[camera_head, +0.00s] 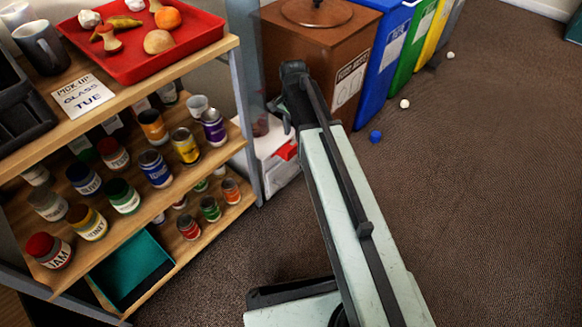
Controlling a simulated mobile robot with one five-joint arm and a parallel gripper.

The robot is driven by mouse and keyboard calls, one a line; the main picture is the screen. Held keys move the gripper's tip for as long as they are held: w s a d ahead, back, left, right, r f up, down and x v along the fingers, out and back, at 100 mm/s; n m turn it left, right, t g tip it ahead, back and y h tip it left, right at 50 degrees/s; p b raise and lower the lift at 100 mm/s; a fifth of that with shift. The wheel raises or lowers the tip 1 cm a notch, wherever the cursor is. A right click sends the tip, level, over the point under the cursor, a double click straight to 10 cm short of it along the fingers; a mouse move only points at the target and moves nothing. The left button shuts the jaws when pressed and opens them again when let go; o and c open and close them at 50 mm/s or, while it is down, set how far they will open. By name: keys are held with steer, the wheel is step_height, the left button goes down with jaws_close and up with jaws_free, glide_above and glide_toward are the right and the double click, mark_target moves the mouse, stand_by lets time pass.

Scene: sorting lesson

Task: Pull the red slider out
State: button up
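The red slider (287,150) is a small red piece on the front of a white box (281,176) standing on the floor beside the shelf. Only part of it shows; my arm covers its right side. My gripper (285,122) hangs at the end of my arm, just above and close to the slider in the picture. Its fingers are small, dark and partly hidden by the arm. I cannot tell whether they are open or shut, or whether they touch the slider.
A shelf post (246,110) stands left of the box. The shelf holds jars, cans and a red tray (190,46). A brown bin (318,50) and a blue bin (381,60) stand behind. A blue ball (375,136) and white balls lie on open carpet at the right.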

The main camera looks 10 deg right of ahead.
mark_target(293, 148)
steer(key=shift+w+f+m, duration=0.3)
steer(key=shift+f, duration=0.55)
step_height(293, 148, down, 8)
steer(key=b, duration=0.8)
steer(key=shift+r, duration=0.25)
steer(key=shift+c, duration=0.3)
jaws_close()
steer(key=shift+s+d, duration=0.1)
